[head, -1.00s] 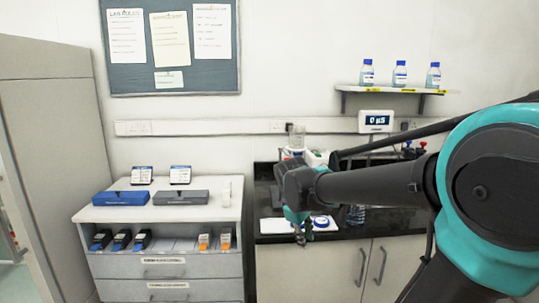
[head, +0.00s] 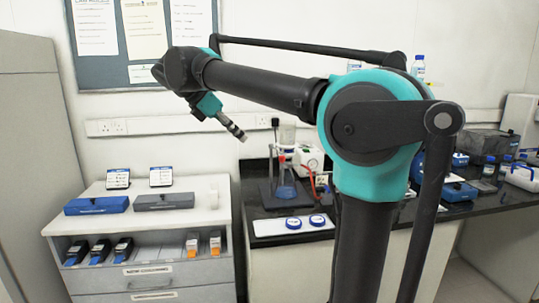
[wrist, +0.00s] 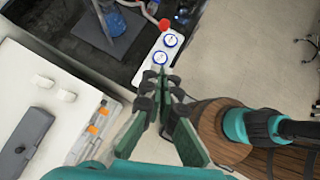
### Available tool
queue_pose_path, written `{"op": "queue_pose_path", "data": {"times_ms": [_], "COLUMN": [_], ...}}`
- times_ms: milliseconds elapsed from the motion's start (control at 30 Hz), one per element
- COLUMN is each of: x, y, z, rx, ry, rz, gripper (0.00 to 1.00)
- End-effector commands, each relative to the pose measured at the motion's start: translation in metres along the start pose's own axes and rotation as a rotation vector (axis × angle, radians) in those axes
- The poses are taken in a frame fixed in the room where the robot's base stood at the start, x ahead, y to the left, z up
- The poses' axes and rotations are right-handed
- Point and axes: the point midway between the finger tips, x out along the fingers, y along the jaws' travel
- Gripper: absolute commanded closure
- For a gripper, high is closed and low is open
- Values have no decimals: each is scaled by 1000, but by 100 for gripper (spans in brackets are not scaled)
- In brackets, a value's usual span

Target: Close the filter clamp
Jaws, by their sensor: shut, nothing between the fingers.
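The filter stand with a blue-tinted flask (head: 285,187) stands on the dark bench, right of the drawer cabinet. A clear funnel (head: 287,133) sits above the flask, with small red and blue parts at the joint; the clamp there is too small to tell open from shut. In the wrist view the flask (wrist: 116,22) shows at the top, cut off by the frame edge, and the clamp is not visible. My gripper (head: 241,135) is raised in the air, left of the funnel and apart from it. It is shut and empty; it also shows in the wrist view (wrist: 166,78).
A white tray (head: 262,228) with two blue-rimmed round dishes (head: 293,223) lies at the bench's front edge. A white pump box (head: 309,158) with red tubing stands behind the flask. The cabinet (head: 110,222) holds a blue case (head: 96,205) and a grey case (head: 163,201).

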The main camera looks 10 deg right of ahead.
Motion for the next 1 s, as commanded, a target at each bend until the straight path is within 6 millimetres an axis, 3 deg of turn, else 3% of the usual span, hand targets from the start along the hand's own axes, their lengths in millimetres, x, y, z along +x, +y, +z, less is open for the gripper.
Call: {"op": "queue_pose_path", "data": {"times_ms": [333, 800, 1000], "x": [14, 102, 122], "y": [0, -1, 0], "z": [0, 0, 18], "rx": [4, 5, 5], "ry": [1, 2, 2], "rz": [-2, -2, -2], "gripper": [100, 100, 100]}}
